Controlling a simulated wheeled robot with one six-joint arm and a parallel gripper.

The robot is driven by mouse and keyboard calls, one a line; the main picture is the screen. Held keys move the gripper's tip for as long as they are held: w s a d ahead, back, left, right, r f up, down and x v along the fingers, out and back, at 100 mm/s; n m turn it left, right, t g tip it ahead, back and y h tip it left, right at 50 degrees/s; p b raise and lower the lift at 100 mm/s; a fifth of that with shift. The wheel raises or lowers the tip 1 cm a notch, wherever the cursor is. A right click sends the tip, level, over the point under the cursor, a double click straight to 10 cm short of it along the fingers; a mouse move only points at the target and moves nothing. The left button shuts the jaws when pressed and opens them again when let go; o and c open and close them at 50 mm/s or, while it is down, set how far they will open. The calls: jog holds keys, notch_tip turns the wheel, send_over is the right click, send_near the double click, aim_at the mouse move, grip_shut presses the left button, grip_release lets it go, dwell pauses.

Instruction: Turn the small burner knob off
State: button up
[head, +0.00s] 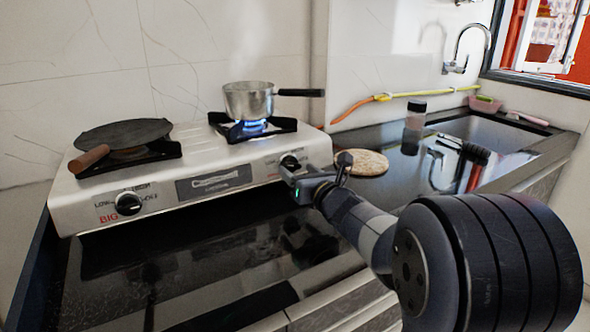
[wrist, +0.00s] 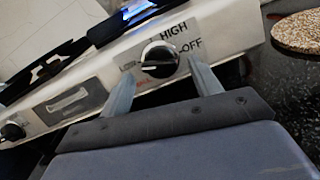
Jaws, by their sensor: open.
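The small burner knob (head: 291,162) is black and sits on the front panel at the stove's right end. In the wrist view the knob (wrist: 160,58) has HIGH printed above it and OFF to its right; its pale mark runs roughly sideways, and I cannot tell its exact setting. The small burner (head: 252,128) has a blue flame under a steel pot (head: 248,100). My gripper (head: 292,176) is open at the panel, with one finger on each side of the knob in the wrist view (wrist: 163,72). Contact with the knob cannot be made out.
The big burner knob (head: 128,203) is on the panel's left, below a dark flat pan (head: 124,134) with a wooden handle. A round speckled board (head: 362,162) lies just right of my gripper. A jar (head: 415,114) and the sink are farther right. The dark counter in front is clear.

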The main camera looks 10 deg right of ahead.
jog(key=shift+x, duration=1.25)
jog(key=shift+c, duration=0.3)
jog(key=c, duration=0.9)
